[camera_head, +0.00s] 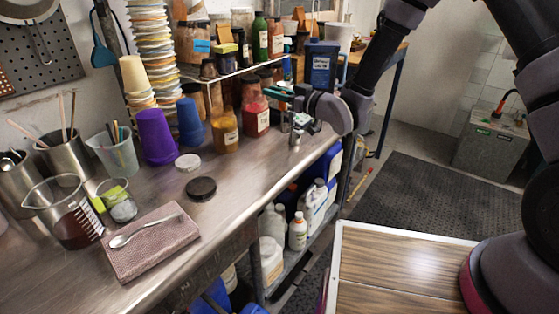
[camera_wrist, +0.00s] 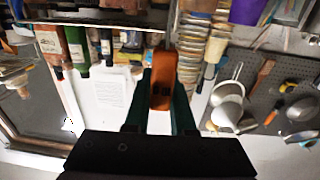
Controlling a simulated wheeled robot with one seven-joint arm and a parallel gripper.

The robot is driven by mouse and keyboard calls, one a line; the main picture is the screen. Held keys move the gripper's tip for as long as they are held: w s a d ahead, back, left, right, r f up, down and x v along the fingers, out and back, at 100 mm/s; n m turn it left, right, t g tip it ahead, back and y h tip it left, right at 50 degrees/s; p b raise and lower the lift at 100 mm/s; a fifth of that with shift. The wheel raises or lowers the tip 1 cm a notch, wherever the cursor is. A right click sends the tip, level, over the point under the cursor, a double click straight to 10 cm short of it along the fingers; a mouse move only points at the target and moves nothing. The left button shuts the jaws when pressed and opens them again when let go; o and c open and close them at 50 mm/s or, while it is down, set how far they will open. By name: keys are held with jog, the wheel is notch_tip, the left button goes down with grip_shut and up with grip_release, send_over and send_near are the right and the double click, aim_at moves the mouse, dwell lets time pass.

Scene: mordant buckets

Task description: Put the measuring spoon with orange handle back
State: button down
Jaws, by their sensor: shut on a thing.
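My gripper (camera_head: 272,91) is at the right end of the bench, raised in front of the jar shelf. In the wrist view its two dark green fingers (camera_wrist: 162,88) are shut on an orange handle, the measuring spoon with orange handle (camera_wrist: 162,72). The handle stands up between the fingers, with dark slots in it. The spoon's bowl is not visible, and I cannot make out the spoon in the head view.
A beaker (camera_head: 66,208), steel cups, a purple cup (camera_head: 157,137) and jars (camera_head: 225,130) crowd the bench. A pegboard (camera_wrist: 288,85) holds a funnel (camera_wrist: 228,105) and tools. The bench's front strip is clear.

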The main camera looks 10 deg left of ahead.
notch_tip(320, 180, down, 10)
jog(key=s+a, duration=0.1)
jog(key=shift+s+a+r+n+g, duration=0.2)
jog(key=shift+s+a+n+g, duration=0.1)
jog(key=shift+g, duration=0.1)
jog(key=shift+f, duration=0.1)
jog(key=c, duration=0.8)
grip_release()
jog(key=shift+o, duration=0.2)
